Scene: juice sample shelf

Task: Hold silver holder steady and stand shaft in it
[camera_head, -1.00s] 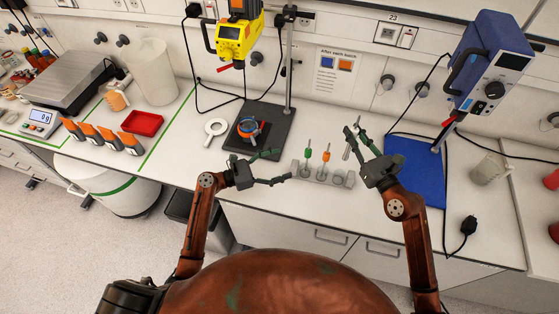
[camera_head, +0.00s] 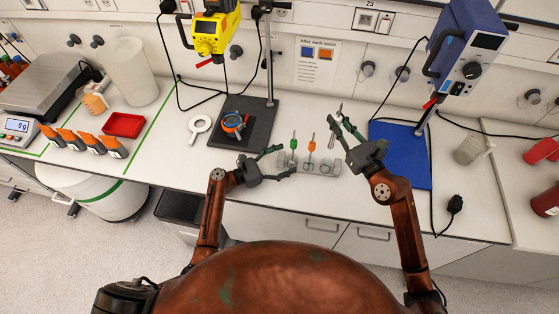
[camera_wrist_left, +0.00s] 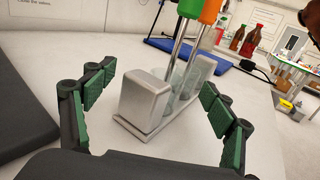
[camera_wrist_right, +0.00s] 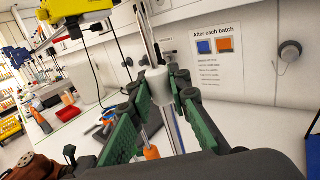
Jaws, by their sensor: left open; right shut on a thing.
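The silver holder (camera_head: 325,167) stands on the white bench, and its end block (camera_wrist_left: 146,100) shows in the left wrist view. Shafts with a green handle (camera_head: 293,145) and an orange handle (camera_head: 312,146) stand upright in it. My left gripper (camera_head: 289,160) is open, its fingers either side of the holder's left end, with gaps on both sides in the left wrist view.
A dark stand base (camera_head: 252,128) with a blue-orange item lies left behind the holder. A blue mat (camera_head: 405,165) under a blue device lies to the right. A magnifier (camera_head: 200,126) and red tray (camera_head: 123,124) are further left. The bench front edge is close.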

